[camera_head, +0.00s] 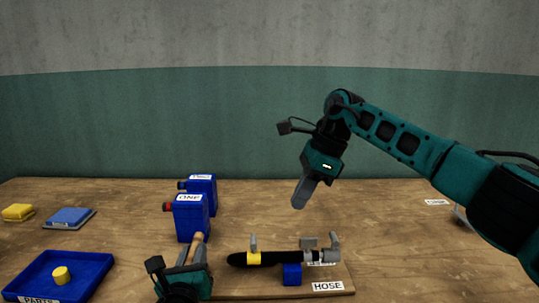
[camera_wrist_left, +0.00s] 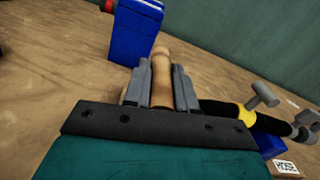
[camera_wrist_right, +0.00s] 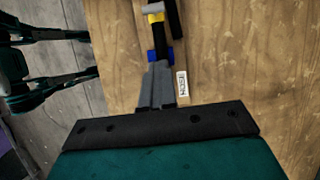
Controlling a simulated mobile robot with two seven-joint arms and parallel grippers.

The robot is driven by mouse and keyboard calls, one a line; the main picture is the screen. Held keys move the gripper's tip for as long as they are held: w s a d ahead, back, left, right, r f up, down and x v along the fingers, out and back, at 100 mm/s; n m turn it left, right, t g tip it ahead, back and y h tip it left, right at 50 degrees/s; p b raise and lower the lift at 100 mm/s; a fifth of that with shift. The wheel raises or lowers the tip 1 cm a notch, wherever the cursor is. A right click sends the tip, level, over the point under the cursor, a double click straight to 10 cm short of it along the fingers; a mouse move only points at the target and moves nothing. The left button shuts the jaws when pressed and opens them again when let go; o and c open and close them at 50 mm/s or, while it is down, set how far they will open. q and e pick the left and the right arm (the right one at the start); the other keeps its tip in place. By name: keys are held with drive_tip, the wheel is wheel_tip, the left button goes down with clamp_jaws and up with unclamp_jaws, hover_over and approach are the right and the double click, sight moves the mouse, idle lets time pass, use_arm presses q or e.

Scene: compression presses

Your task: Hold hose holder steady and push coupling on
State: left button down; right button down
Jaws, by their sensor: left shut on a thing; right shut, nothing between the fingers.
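The hose holder is a wooden board (camera_head: 325,290) labelled HOSE, with a black hose (camera_head: 282,258) lying along it. A yellow band (camera_head: 254,258) with a grey peg sits near the hose's left end, and a blue block (camera_head: 291,274) stands in front. Grey fittings (camera_head: 334,247) are at the right end; I cannot tell which part is the coupling. My left gripper (camera_wrist_left: 158,80) is shut on a tan rounded handle (camera_wrist_left: 161,58), left of the hose. Whether the handle joins the board is hidden. My right gripper (camera_head: 298,203) is shut and empty, above and behind the hose.
Two blue bottles, one labelled ONE (camera_head: 190,217), stand behind my left gripper. A blue parts tray (camera_head: 85,262) holding a yellow cylinder (camera_head: 61,275) is at front left. A yellow block (camera_head: 18,212) and a blue pad (camera_head: 69,217) lie at far left. The table's back right is mostly clear.

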drive_tip(key=c, duration=1.8)
unclamp_jaws()
drive_tip(key=shift+c, duration=0.2)
drive_tip(key=o, duration=0.5)
drive_tip(key=shift+c, duration=0.2)
